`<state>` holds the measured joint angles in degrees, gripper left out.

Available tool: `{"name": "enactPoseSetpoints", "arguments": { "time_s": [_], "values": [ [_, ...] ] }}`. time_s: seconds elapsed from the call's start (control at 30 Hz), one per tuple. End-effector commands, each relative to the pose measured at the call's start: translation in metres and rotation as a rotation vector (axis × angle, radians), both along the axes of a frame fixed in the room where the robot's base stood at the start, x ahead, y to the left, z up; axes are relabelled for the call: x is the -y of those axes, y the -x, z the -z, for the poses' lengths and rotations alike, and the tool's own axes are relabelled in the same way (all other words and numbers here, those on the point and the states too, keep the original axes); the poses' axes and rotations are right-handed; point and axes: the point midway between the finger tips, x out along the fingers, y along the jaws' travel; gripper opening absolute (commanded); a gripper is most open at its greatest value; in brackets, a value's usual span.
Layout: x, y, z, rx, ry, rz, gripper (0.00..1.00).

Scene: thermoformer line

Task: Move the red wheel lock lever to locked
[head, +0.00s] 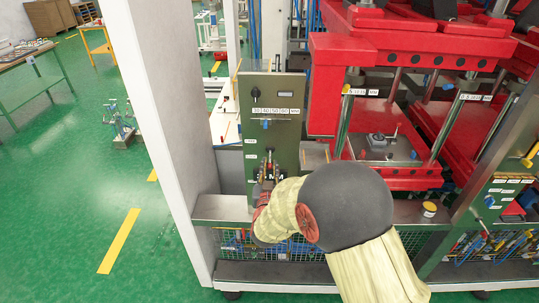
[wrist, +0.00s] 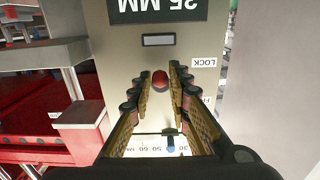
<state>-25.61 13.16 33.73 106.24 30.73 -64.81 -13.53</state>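The red lever's round knob (wrist: 160,78) shows in the wrist view, on a grey-green panel seen upside down. A LOCK label (wrist: 204,62) sits beside it, and a second label lower down is mostly hidden by a finger. My gripper (wrist: 160,70) is open, with one finger on each side of the knob and visible gaps between.
A blue-knobbed slider (head: 265,123) with a millimetre scale is higher on the panel; it also shows between the fingers in the wrist view (wrist: 170,131). A grey ledge (head: 222,208) runs below. A white post (head: 160,120) stands left, the red press (head: 395,55) right.

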Motion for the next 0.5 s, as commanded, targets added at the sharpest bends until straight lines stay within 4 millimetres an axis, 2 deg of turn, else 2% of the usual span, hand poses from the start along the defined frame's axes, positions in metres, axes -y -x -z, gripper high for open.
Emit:
{"name": "enactPoseSetpoints", "arguments": {
  "time_s": [0.27, 0.5],
  "values": [
    [-0.0006, -0.0011, -0.0048, 0.007, -0.003, 0.0, 0.36],
    [-0.0007, -0.0012, -0.0055, 0.008, -0.003, 0.0, 0.36]
  ]
}}
